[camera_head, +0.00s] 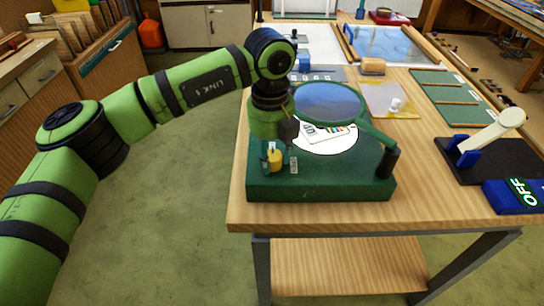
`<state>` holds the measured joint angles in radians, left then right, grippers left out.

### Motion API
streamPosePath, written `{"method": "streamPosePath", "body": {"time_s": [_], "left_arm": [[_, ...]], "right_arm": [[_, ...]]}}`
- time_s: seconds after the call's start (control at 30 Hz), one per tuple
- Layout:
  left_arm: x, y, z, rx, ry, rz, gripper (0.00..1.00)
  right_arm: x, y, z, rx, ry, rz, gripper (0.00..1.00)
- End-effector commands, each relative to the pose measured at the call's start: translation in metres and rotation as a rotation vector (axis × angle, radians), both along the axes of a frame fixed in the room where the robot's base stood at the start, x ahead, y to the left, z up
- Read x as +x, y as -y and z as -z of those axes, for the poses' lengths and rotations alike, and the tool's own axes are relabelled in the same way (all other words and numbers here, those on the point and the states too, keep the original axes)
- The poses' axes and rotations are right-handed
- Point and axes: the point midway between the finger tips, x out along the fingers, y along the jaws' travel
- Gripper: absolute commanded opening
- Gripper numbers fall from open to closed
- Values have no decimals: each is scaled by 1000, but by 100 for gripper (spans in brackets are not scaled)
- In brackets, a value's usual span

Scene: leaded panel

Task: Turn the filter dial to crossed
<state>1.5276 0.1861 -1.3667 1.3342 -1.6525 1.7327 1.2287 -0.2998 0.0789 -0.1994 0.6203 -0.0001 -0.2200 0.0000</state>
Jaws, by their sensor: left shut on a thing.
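A green box-shaped stand (340,185) sits at the front left of the wooden table. A yellow knob (274,159), which looks like the filter dial, is low at its front left between small marked labels. My left gripper (275,147) points down over the knob and is shut on it; the arm's wrist hides the fingers' upper part. The dial's pointer is too small to read. My right gripper is not in view.
A black post (388,163) stands at the stand's right. A green tray (450,97) and a blue panel (385,45) lie behind. Floor is clear at left.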

Motion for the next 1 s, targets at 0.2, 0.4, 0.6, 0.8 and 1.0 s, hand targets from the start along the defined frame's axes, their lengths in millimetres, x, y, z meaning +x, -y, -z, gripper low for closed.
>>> {"method": "streamPosePath", "body": {"time_s": [0.2, 0.4, 0.6, 0.8, 1.0], "left_arm": [[0, 0, 0, 0, -1, -21, 8], [0, 0, 0, 0, -1, -22, 8], [0, 0, 0, 0, 0, -21, 64], [0, 0, 0, 0, 0, -21, 64], [0, 0, -6, 0, 2, -21, 64]], "right_arm": [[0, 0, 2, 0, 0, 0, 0], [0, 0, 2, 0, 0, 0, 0], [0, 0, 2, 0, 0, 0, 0], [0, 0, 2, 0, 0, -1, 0], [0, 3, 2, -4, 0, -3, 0]]}}
